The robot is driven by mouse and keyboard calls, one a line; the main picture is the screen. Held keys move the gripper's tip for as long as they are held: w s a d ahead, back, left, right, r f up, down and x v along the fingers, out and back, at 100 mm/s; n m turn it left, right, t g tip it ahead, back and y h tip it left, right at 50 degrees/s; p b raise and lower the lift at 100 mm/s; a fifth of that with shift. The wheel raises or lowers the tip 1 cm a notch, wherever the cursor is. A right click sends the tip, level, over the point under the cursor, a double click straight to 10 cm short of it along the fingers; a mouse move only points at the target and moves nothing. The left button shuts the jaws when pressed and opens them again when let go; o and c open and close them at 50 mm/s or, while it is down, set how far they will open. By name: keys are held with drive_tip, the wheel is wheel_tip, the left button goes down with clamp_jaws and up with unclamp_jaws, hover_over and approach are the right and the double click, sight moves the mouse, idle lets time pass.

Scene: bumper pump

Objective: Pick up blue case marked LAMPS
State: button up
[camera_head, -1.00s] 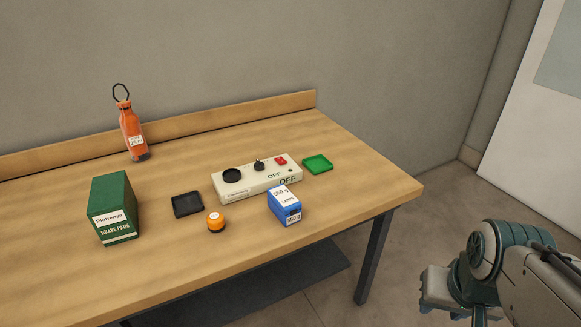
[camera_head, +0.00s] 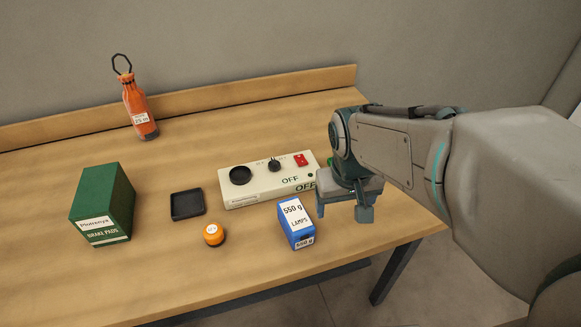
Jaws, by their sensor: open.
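The blue case marked LAMPS (camera_head: 296,224) stands near the table's front edge, with white labels reading 550 g on its top and front. My gripper (camera_head: 343,214) hangs just to the right of the case, pointing down over the table's right part. Its two fingers are apart with nothing between them. It looks apart from the case; its exact height above the table is hard to tell.
A white control box (camera_head: 268,179) marked OFF stands behind the case. An orange-topped round item (camera_head: 213,234), a black tray (camera_head: 187,204) and a green BRAKE PADS box (camera_head: 103,204) lie to the left. An orange bottle (camera_head: 139,108) stands at the back.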

sight(297, 213)
drive_tip(key=w+a+n+p, duration=0.1)
drive_tip(key=w+a, duration=0.1)
drive_tip(key=a, duration=0.1)
drive_tip(key=w+a+f+n+g+p, duration=0.1)
drive_tip(key=w+a, duration=0.1)
drive_tip(key=a, duration=0.1)
drive_tip(key=w+a+f+p, duration=0.1)
drive_tip(key=w+a+p, duration=0.1)
drive_tip(key=w, duration=0.1)
drive_tip(key=shift+a+f+n+g+y, duration=0.1)
drive_tip(key=shift+a+n+g+y, duration=0.2)
drive_tip(key=shift+a+n+g, duration=0.1)
wheel_tip(297, 213, down, 8)
drive_tip(key=shift+w+r, duration=0.1)
drive_tip(key=shift+s+a+f, duration=0.1)
drive_tip(key=shift+f, duration=1.35)
drive_tip(key=shift+s+a+f, duration=0.1)
drive_tip(key=shift+f, duration=1.35)
drive_tip(key=c, duration=1.3)
drive_tip(key=shift+r, duration=0.1)
drive_tip(key=shift+c, duration=0.9)
